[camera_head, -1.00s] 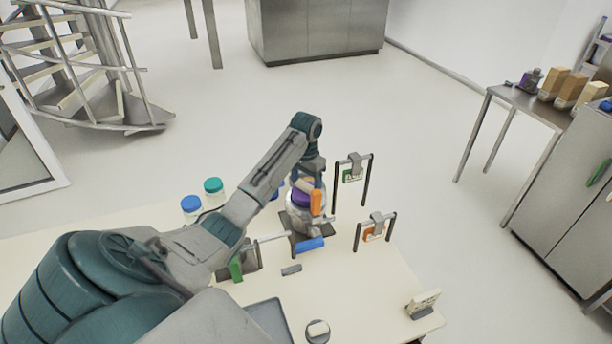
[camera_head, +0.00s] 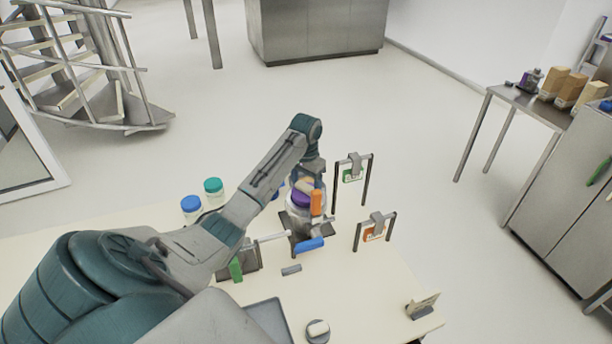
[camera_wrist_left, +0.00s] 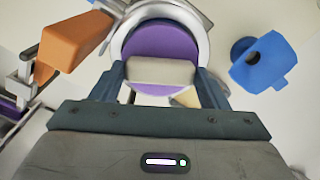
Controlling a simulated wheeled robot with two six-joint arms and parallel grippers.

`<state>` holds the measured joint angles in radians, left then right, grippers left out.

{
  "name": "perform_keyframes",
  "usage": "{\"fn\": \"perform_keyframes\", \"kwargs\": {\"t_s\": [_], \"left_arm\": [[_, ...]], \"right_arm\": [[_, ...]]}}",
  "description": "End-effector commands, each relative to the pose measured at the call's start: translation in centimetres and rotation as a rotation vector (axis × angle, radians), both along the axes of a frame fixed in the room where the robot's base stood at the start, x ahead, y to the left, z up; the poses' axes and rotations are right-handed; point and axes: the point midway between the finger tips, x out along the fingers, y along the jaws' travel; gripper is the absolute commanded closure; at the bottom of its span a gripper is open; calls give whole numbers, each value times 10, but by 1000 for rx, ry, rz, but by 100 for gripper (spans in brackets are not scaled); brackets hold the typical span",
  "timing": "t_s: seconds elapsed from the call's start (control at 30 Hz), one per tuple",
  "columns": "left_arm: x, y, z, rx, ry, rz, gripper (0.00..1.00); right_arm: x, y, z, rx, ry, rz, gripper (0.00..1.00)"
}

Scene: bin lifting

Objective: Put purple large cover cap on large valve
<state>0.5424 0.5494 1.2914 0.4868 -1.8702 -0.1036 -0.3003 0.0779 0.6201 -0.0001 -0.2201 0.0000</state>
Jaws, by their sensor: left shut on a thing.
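The purple cover cap (camera_wrist_left: 165,45) is a round purple disc with a pale block-shaped grip (camera_wrist_left: 160,70) in the left wrist view. My left gripper (camera_wrist_left: 160,78) is shut on that grip. In the head view, my left gripper (camera_head: 309,180) points down over the large valve (camera_head: 320,218), with the purple cap (camera_head: 302,199) at its top. The cap lies within or just above the valve's pale metal ring (camera_wrist_left: 204,38); I cannot tell whether it is fully seated. An orange handle (camera_head: 316,203) and a blue handle (camera_head: 309,245) are beside it. My right gripper is not in view.
Two jars, one blue-lidded (camera_head: 191,204) and one green-lidded (camera_head: 213,187), stand left of the valve. Two small frames with a green tag (camera_head: 352,174) and an orange tag (camera_head: 374,233) stand to its right.

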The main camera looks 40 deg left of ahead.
Motion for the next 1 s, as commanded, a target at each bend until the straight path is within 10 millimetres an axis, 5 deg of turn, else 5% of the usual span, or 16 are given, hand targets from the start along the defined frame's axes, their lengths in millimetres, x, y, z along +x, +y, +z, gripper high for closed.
{"fn": "perform_keyframes", "kwargs": {"t_s": [0.67,0.7,0.8,1.0], "left_arm": [[0,0,-3,0,0,0,50],[0,0,-3,0,0,0,26],[0,0,-3,0,0,0,6],[0,0,-3,0,0,0,6]], "right_arm": [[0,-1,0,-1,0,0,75],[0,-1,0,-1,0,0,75],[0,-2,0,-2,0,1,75],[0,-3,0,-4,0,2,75]]}}
